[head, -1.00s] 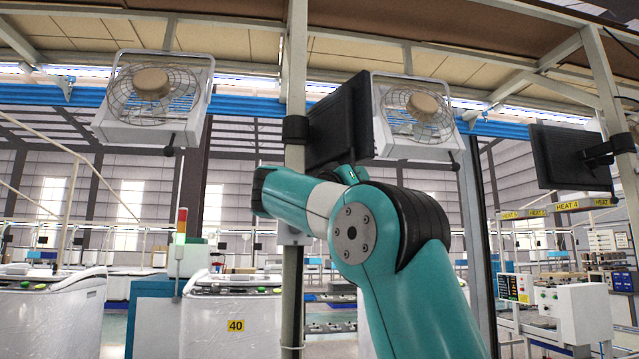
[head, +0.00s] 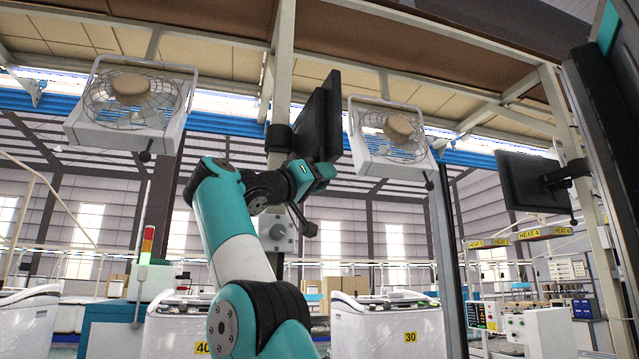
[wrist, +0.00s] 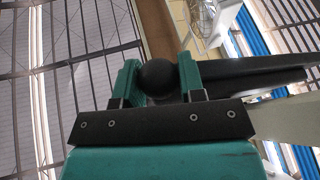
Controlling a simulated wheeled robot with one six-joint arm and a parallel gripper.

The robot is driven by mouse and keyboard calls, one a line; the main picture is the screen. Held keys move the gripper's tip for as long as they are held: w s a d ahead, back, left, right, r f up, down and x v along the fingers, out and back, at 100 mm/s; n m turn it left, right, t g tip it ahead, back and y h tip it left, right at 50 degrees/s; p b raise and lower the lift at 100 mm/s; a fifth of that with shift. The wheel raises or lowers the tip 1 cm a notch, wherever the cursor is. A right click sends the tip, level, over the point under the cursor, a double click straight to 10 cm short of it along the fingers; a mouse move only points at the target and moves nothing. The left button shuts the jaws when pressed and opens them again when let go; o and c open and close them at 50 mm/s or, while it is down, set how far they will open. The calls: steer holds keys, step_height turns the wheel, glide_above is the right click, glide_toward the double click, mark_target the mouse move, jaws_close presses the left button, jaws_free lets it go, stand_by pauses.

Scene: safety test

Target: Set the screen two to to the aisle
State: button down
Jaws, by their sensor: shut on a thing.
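A black screen (head: 320,120) hangs from an arm on a pale post in the middle of the head view and is seen at a steep angle. My gripper (head: 322,174) is up at its lower edge. In the wrist view, my gripper's teal fingers are shut on a black ball knob (wrist: 157,78), and the dark screen (wrist: 250,75) runs off to the right beside it. The knob is hidden in the head view. A second black screen (head: 532,182) hangs at the right, with its own ball handle below. No number shows on either screen.
Caged fans hang on both sides of the near screen, one left (head: 130,100) and one close on its right (head: 388,130). The post (head: 281,90) stands just behind my wrist. White machines (head: 385,325) and a signal light (head: 147,245) stand below.

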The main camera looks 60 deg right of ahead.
steer(key=shift+a+f+g+y, duration=0.3)
steer(key=shift+a+f, duration=0.05)
steer(key=shift+a, duration=0.1)
steer(key=c, duration=0.7)
jaws_free()
steer(key=shift+r, duration=0.1)
